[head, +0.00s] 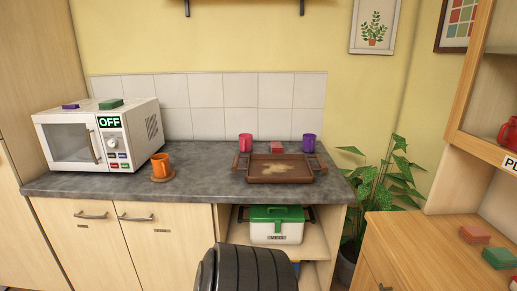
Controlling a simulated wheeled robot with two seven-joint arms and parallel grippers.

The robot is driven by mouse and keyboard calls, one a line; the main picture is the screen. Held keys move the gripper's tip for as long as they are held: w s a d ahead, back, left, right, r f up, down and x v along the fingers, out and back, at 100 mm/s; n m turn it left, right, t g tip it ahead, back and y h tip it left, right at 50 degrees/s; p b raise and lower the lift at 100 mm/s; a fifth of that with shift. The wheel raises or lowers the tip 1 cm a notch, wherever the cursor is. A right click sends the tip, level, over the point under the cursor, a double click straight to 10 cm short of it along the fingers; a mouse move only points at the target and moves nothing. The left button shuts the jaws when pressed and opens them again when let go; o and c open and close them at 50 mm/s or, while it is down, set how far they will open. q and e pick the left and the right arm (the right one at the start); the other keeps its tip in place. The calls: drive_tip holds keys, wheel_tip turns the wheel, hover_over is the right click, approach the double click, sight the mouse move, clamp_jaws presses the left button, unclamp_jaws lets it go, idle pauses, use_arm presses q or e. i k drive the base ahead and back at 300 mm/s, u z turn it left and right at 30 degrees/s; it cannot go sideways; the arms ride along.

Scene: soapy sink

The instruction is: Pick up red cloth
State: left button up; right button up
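A small red, folded-looking block (277,147) lies on the grey counter behind the brown tray (280,179), between a pink-red cup (245,142) and a purple cup (309,142). Another flat reddish piece (474,234) lies on the wooden cabinet top at the right, beside a green piece (499,258). Either could be the red cloth; I cannot tell which from this view. Neither of my grippers shows in the head view.
A white microwave (100,135) stands at the left of the counter (205,180), with a green and a purple piece on top. An orange cup (161,164) sits on a coaster. A green-lidded box (276,225) is on the shelf below. A plant (378,190) fills the gap before the right cabinet.

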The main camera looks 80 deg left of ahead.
sight(276, 147)
drive_tip(key=u, duration=2.45)
